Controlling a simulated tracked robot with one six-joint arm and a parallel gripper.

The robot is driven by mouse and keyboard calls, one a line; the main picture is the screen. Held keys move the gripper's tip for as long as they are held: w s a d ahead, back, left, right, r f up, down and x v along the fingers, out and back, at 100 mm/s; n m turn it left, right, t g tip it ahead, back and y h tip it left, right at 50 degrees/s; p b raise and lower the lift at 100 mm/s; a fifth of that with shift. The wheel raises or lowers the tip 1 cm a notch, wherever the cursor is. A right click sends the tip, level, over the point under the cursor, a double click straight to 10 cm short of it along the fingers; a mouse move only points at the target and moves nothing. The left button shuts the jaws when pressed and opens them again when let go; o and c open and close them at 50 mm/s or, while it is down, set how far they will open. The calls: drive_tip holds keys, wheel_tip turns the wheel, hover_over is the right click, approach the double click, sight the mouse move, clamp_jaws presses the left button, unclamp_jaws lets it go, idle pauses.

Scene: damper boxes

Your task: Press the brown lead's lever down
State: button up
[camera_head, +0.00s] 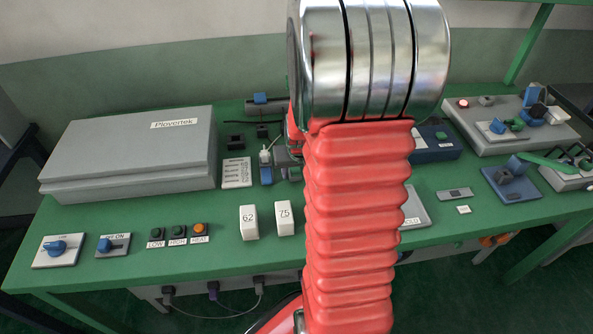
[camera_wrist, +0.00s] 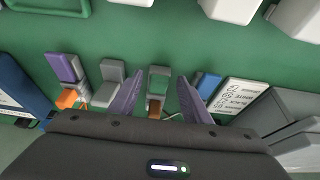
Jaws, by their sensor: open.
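In the wrist view, my gripper (camera_wrist: 160,76) is open, with one dark purple-grey finger on each side of a small grey-green lever block (camera_wrist: 158,82). A brown piece (camera_wrist: 154,108), which looks like the brown lead's end, shows just below this block, between the fingers. Its lower part is hidden by my gripper body. I cannot tell whether the fingers touch the block or how high they are above it. In the head view, my arm hides the gripper and this block.
In the wrist view, a blue lever (camera_wrist: 207,86) and a printed card (camera_wrist: 243,97) stand right of the fingers. A grey lever block (camera_wrist: 111,76) and a purple lever (camera_wrist: 67,68) with an orange lead (camera_wrist: 67,98) stand left. White blocks (camera_head: 248,222) sit nearer the table's front.

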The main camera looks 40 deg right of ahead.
drive_tip(key=c, duration=1)
drive_tip(key=shift+c, duration=0.2)
drive_tip(key=shift+a, duration=0.1)
drive_tip(key=shift+a+f+t, duration=0.15)
drive_tip(key=shift+f+t, duration=0.15)
drive_tip(key=shift+t, duration=0.2)
drive_tip(key=shift+s+d+f+t+h, duration=0.3)
drive_tip(key=shift+s+f+t+h, duration=0.15)
drive_tip(key=shift+h, duration=0.25)
drive_tip(key=shift+a+f+t+h, duration=0.35)
drive_tip(key=shift+f+t+h, duration=0.1)
drive_tip(key=shift+t, duration=0.4)
